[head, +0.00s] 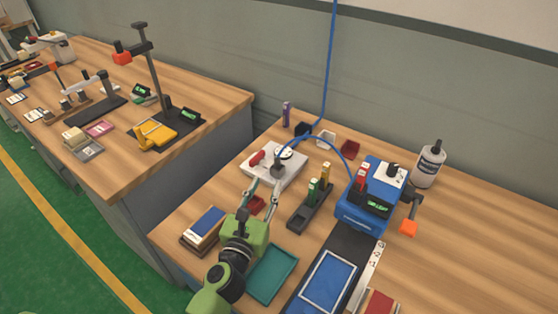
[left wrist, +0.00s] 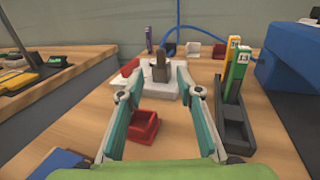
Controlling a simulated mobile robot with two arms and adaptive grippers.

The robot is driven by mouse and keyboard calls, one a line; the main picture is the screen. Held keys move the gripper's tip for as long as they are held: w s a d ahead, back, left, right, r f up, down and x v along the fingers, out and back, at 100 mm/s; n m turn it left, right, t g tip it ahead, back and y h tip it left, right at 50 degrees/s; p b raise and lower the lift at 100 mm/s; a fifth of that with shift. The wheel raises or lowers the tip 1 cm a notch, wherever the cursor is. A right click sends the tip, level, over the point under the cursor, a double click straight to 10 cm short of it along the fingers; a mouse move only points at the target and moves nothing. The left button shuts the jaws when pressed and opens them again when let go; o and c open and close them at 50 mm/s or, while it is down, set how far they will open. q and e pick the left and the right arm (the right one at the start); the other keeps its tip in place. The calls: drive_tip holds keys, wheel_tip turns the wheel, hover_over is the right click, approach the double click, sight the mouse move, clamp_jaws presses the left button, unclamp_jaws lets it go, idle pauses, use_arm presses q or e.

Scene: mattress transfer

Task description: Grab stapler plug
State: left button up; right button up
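A grey plug (left wrist: 159,68) stands upright on a white block (left wrist: 146,85) in the left wrist view. In the head view the plug (head: 279,171) is small, near the end of a blue cable (head: 327,90) that crosses the white block (head: 297,172). My left gripper (head: 265,186) comes in from the front with its fingers open and empty. In the left wrist view the fingertips (left wrist: 157,72) are spread to either side of the plug, with gaps on both sides. I cannot tell whether the plug is between the tips or just beyond them. My right gripper is not in view.
A blue machine (head: 375,190) stands right of the block. A dark holder (head: 311,210) with upright coloured pieces is close to the right finger. A small red bin (left wrist: 143,127) lies beneath the fingers. A teal tray (head: 272,273) and stacked cards (head: 204,228) are near the front.

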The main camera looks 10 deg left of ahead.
sight(277, 163)
use_arm(q)
drive_tip(key=w, duration=0.7)
drive_tip(key=w+d, duration=0.1)
drive_tip(key=w, duration=0.3)
drive_tip(key=shift+w+f, duration=0.15)
drive_tip(key=shift+w, duration=0.15)
clamp_jaws()
